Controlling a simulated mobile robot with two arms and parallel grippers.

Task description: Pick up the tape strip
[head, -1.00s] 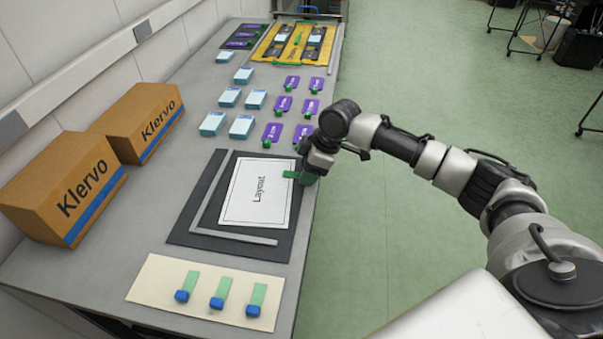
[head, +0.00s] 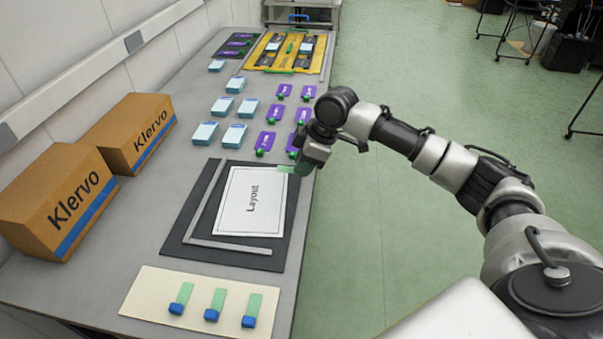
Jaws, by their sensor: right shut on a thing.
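My right gripper (head: 305,165) is at the right edge of the black board, by the top right corner of the white Layout sheet (head: 250,203). It is shut on a light green tape strip (head: 284,169), which sticks out to the left over the sheet's corner. Its fingertips are mostly hidden by the wrist, and I cannot tell whether the strip touches the sheet. Three more green tape strips (head: 217,299) with blue ends lie on a cream board (head: 150,292) at the table's near end. My left gripper is not in view.
Two Klervo cartons (head: 62,203) stand along the wall. Several light blue boxes (head: 204,132) and purple cards (head: 265,143) lie beyond the black board (head: 187,229). A yellow mat (head: 259,57) is at the far end. Green floor is open right of the table.

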